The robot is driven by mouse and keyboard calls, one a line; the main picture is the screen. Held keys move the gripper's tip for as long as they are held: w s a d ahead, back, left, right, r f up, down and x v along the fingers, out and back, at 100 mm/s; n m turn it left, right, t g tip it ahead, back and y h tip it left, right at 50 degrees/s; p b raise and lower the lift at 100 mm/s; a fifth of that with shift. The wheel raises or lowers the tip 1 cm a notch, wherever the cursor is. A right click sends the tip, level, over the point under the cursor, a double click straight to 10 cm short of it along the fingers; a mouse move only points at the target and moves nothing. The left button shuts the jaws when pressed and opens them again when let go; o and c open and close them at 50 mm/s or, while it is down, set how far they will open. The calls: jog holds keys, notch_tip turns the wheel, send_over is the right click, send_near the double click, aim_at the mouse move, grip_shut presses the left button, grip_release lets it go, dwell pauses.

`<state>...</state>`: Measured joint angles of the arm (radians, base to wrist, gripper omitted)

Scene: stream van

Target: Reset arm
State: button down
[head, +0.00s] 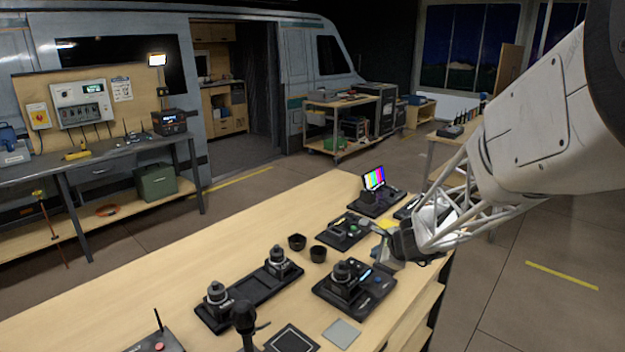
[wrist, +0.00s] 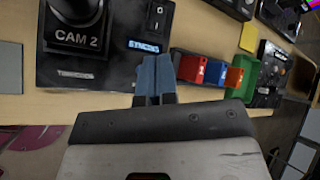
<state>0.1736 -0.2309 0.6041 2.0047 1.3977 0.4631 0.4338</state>
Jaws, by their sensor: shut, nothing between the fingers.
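My gripper (wrist: 155,78) is shut and empty, its two blue fingertips together at the lower middle of the wrist view. In the head view my gripper (head: 388,250) hangs at the right edge of the wooden bench (head: 130,318). It is beside a black control panel with a knobbed base (head: 355,288). In the wrist view the fingertips overlap the lower right edge of a black panel marked CAM 2 (wrist: 105,68). Contact cannot be told. My arm reaches in from the upper right of the head view.
Red (wrist: 194,68), blue and orange blocks and a green tray (wrist: 248,85) lie right of the fingers in the wrist view. On the bench stand two black cups (head: 318,254), a long black tray (head: 252,292) and a colour-bar screen (head: 374,178). Bare wood lies left.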

jog(key=s+a+r+n+g, duration=0.25)
jog(key=s+r+n, duration=0.3)
jog(key=s, duration=0.35)
jog(key=s+a+r+n+g, duration=0.1)
jog(key=s+a+r+n, duration=0.4)
jog(key=s, duration=0.4)
jog(key=s+d+r+n+g+h, duration=0.1)
jog(key=s+d+n+h, duration=0.1)
jog(key=s+n, duration=0.3)
jog(key=s+d+r+n+g+h, duration=0.1)
jog(key=s+n, duration=0.4)
jog(key=s, duration=0.8)
jog(key=shift+s+d+r+h, duration=0.25)
jog(key=shift+s+d+h, duration=0.1)
jog(key=shift+d+h, duration=0.35)
